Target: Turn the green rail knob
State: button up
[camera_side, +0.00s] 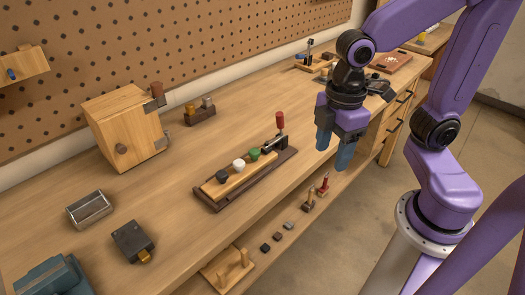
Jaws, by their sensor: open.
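The green rail knob (254,153) sits on a light wooden rail (232,182) fixed to a dark base on the workbench. On the same rail are a white knob (239,165) and a dark knob (222,176) to its left. To its right a black lever with a red handle (279,122) stands upright. My gripper (334,160) has blue fingers pointing down. It is open and empty, to the right of the rail and apart from it, out near the bench's front edge.
A wooden box (124,128) with a knob stands at the back left. A metal holder (88,208), a dark block (133,241) and a blue-grey vise (53,277) are at the front left. Small items lie on the lower shelf (277,237). The bench between box and rail is clear.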

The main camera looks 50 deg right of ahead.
jog(key=w+a+r+n, duration=0.1)
jog(key=w+r+n, duration=0.1)
jog(key=w, duration=1.2)
jog(key=n, duration=0.2)
send_near(254, 151)
notch_tip(254, 151, down, 8)
jog(key=shift+a+f, duration=0.1)
jog(key=shift+f, duration=0.15)
